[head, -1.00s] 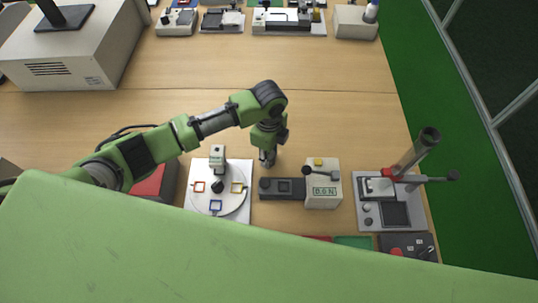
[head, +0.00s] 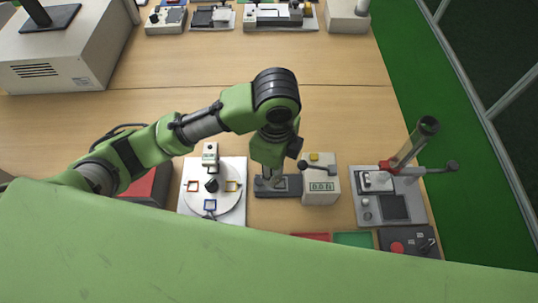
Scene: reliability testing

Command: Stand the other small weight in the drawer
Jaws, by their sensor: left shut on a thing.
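My left gripper (head: 271,179) points down over the dark base (head: 294,188) at the left of the white box with a small display (head: 320,191). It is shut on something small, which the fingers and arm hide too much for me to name. I cannot tell whether that thing touches the base. I cannot make out a small weight for certain, nor a clear open drawer. My right gripper is not in view.
A white plate with a round dial (head: 229,210) lies left of the gripper. A grey press-like device (head: 417,212) with a raised tube stands at the right. Red (head: 310,237) and green (head: 352,239) pads show at the front edge.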

